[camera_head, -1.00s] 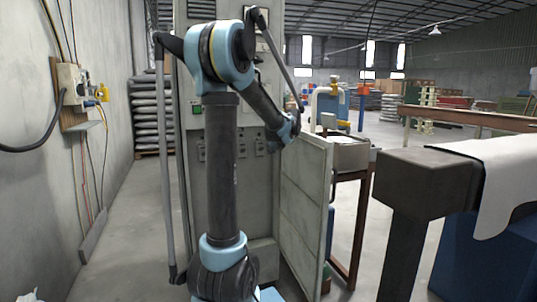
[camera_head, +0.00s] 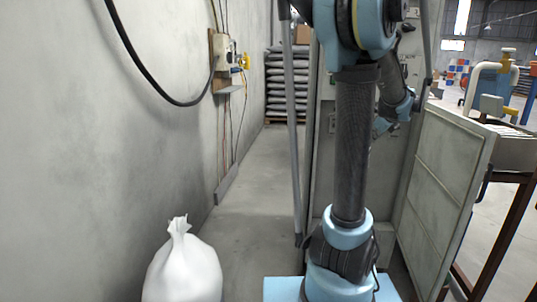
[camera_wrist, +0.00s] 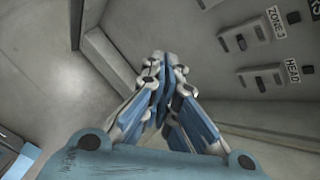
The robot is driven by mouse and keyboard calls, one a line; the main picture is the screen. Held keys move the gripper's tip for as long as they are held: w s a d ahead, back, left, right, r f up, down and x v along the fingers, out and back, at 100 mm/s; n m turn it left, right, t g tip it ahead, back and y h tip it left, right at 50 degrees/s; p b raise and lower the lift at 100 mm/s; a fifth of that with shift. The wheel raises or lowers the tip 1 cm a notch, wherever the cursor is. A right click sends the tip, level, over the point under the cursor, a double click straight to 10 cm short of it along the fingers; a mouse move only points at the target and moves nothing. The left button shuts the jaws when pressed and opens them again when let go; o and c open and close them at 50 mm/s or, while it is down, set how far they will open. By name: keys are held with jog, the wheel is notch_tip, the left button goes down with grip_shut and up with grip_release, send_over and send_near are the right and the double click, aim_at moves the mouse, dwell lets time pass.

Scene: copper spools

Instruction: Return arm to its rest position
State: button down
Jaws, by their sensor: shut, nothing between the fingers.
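My arm (camera_head: 354,140) stands upright in the head view, with a dark column, light blue joints and a forearm folded down on its right side. My gripper (camera_wrist: 164,62) shows in the wrist view with its blue and grey fingers together and nothing between them. It is in front of a grey cabinet panel with switches (camera_wrist: 245,34) labelled "ZONE" and "HEAD". In the head view the fingers are mostly hidden behind my arm, and the top of my arm is cut off by the picture edge.
The grey cabinet (camera_head: 325,130) stands close behind my arm, its door (camera_head: 445,190) open to the right. A concrete wall (camera_head: 90,120) with a wall box (camera_head: 224,55) and cables is on the left. A white sack (camera_head: 183,265) sits on the floor.

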jog(key=s+a+f+n+g+y, duration=0.15)
jog(key=s+a+f+n, duration=0.25)
jog(key=s+a+n, duration=0.5)
jog(key=s+a+f+n+g, duration=0.25)
jog(key=s+a+n, duration=0.35)
jog(key=a, duration=0.6)
jog(key=s+a+f+n+g+h, duration=0.1)
jog(key=s+a+f+n, duration=0.1)
jog(key=s+f+n, duration=0.4)
jog(key=s+a+f+n+g+h, duration=0.1)
jog(key=s+a+f+n, duration=0.2)
jog(key=s+f+n, duration=0.2)
jog(key=s+n, duration=0.3)
jog(key=s, duration=0.3)
jog(key=shift+s+f+g, duration=0.3)
jog(key=shift+f+g, duration=0.05)
jog(key=shift+g, duration=0.05)
jog(key=shift+s, duration=0.1)
